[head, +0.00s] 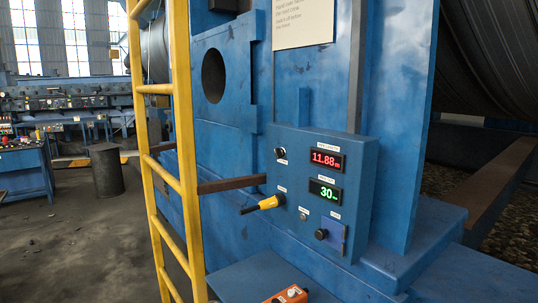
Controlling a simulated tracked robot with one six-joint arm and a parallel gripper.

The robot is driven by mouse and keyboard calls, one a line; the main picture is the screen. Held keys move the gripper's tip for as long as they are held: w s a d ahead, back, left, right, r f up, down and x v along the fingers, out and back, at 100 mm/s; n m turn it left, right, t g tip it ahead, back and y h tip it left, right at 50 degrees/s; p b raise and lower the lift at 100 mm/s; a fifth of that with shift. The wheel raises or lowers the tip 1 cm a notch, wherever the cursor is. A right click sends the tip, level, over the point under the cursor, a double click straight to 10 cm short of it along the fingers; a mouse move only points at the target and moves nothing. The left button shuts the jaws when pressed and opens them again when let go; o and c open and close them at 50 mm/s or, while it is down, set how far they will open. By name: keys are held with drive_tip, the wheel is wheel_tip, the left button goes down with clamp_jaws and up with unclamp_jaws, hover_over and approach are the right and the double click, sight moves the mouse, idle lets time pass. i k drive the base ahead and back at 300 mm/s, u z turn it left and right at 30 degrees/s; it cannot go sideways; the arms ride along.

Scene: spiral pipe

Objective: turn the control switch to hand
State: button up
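A blue control box (350,205) is fixed to the blue machine, facing left and toward me. Its upper left holds a small black knob (280,153) with a pale label. Its lower part holds another dark knob (321,234) beside a blue plate. The labels are too small to read, so I cannot tell which knob is the control switch or how it is set. A yellow lever (268,203) with a dark end sticks out to the left at the box's lower left. My gripper is not in view.
A red display (325,158) reads 11.88 and a green display (325,191) reads 30. A yellow ladder (178,150) stands upright left of the box. An orange pendant (287,295) lies on a blue ledge below. Open floor (85,245) lies at left.

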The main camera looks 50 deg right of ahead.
sight(280, 152)
drive_tip(key=i, duration=1)
